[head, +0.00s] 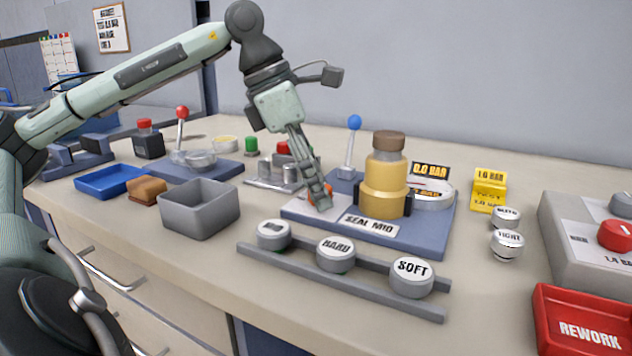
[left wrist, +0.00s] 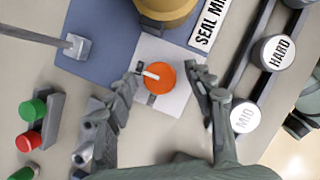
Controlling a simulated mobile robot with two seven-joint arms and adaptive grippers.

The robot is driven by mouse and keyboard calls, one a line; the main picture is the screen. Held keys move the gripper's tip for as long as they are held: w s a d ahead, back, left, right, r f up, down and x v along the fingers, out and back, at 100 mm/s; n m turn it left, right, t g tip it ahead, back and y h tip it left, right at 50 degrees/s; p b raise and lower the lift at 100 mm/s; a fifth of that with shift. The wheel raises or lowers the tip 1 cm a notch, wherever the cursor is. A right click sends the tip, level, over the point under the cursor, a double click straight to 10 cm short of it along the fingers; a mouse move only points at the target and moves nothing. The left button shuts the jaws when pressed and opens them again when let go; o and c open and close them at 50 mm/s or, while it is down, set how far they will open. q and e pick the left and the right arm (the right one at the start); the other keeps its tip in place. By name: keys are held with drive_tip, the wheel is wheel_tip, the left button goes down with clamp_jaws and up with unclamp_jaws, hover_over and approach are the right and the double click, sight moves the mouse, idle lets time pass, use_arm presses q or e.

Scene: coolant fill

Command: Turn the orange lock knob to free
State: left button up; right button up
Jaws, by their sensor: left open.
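The orange lock knob (left wrist: 160,84) sits on a pale square plate (left wrist: 172,106) on the blue base, with a white pointer mark on its top. My left gripper (left wrist: 168,76) is open, pointing down, with one finger on each side of the knob. Whether either finger touches it, I cannot tell. In the head view the left gripper (head: 319,196) mostly hides the knob; only a bit of orange shows.
Beside the knob stands a yellow-amber canister (head: 386,185) with a brown cap, behind the SEAL MIO label (head: 371,224). A blue-tipped lever (head: 353,135) rises behind. A rail with MIO, HARD and SOFT pucks (head: 336,253) lies in front. A grey bin (head: 199,213) stands left.

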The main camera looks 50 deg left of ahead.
use_arm(q)
drive_tip(key=c, duration=1.2)
drive_tip(key=shift+o, duration=0.2)
